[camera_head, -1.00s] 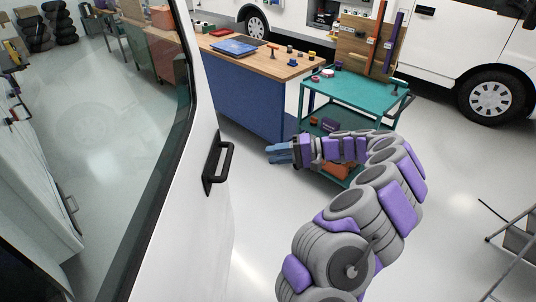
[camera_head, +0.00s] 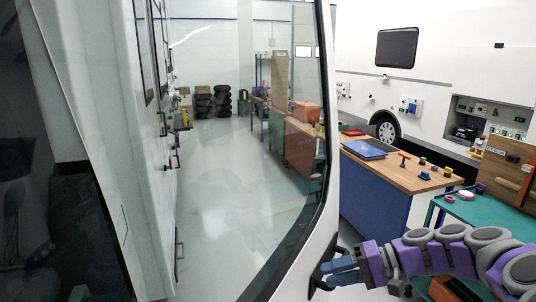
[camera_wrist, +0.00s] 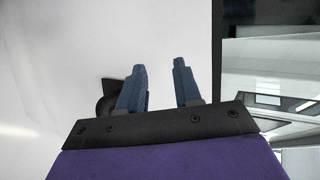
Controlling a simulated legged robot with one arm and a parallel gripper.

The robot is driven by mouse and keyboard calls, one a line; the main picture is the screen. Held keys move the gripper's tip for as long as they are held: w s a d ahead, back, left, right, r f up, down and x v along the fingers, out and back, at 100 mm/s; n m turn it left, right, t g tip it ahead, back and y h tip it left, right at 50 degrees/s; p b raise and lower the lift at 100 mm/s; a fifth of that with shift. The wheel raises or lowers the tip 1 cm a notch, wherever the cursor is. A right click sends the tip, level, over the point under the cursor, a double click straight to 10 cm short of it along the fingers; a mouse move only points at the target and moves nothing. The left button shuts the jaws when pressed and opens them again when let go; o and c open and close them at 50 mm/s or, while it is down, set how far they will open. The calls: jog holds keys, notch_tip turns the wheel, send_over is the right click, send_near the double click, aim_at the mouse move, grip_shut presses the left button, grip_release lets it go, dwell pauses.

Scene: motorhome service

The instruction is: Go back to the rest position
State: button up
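My gripper (camera_head: 336,271) has blue fingers and hangs at the lower middle of the head view, beside the edge of a white vehicle door (camera_head: 309,250). In the wrist view its two fingers (camera_wrist: 158,75) stand apart with nothing between them. The black door handle (camera_head: 317,279) is partly behind the gripper in the head view. In the wrist view the dark handle (camera_wrist: 106,97) shows just left of the left finger. I cannot tell whether the finger touches it. My purple and grey arm reaches in from the lower right.
A workbench (camera_head: 376,195) with a blue side, a blue folder (camera_head: 363,148) and small tools stands beyond the door. A teal cart (camera_head: 497,219) is at the right, behind my arm. A white motorhome (camera_head: 434,70) stands behind. Open floor (camera_head: 220,180) shows through the door window.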

jog(key=s+a+n+g+h, duration=0.4)
jog(key=s+a, duration=0.6)
jog(key=s, duration=0.5)
jog(key=s+d+f+m+h, duration=0.1)
jog(key=s+d+f+h, duration=0.2)
jog(key=s, duration=0.5)
jog(key=s+d+f+m+h, duration=0.1)
jog(key=s+d+f+h, duration=0.2)
jog(key=s+h, duration=0.3)
jog(key=s+d, duration=0.1)
jog(key=s, duration=0.2)
jog(key=shift+s+d+f+m, duration=0.25)
jog(key=shift+d+m, duration=0.05)
jog(key=shift+w, duration=0.15)
